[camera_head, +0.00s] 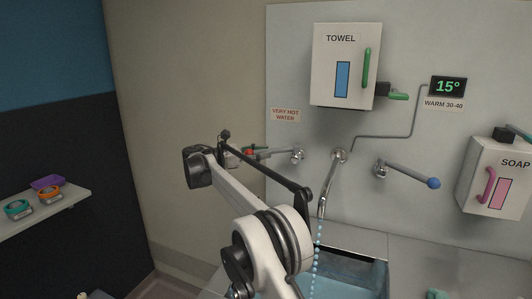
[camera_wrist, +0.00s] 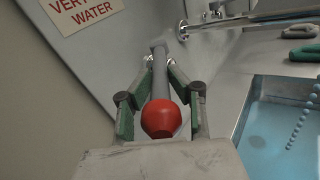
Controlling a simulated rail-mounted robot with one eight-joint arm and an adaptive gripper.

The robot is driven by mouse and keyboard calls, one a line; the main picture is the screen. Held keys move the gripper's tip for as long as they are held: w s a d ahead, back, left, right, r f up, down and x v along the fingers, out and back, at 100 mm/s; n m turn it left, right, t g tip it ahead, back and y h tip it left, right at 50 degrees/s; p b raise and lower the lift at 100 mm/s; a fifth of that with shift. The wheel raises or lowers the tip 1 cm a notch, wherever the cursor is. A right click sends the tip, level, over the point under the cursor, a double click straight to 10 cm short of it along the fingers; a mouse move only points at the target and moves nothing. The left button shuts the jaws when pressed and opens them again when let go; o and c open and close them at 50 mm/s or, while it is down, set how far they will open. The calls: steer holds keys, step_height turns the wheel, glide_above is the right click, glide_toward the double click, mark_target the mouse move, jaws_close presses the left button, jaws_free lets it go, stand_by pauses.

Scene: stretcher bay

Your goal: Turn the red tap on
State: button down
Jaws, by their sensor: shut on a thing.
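The red tap's grey lever with its red ball end (camera_wrist: 161,118) shows close up in the wrist view. The ball lies between the green fingers of my gripper (camera_wrist: 159,72), near the palm, with the lever running forward between the fingertips. My gripper is shut on this lever. In the head view the red tap (camera_head: 297,155) is on the wall left of the spout (camera_head: 325,185); my gripper (camera_head: 255,153) is at its lever's outer end and partly hides it. Blue drops run from the spout into the basin.
The blue-ended tap (camera_head: 433,183) is right of the spout. A display (camera_head: 448,86) reads 15°, above a "WARM 30-40" label. The towel box (camera_head: 345,65) hangs above, the soap box (camera_head: 497,175) at right. The basin (camera_head: 375,275) is below. A "VERY HOT WATER" sign (camera_head: 285,114) is near the red tap.

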steer(key=c, duration=1.6)
jaws_free()
steer(key=shift+c, duration=0.2)
steer(key=shift+a, duration=0.1)
steer(key=v, duration=0.7)
steer(key=shift+a, duration=0.2)
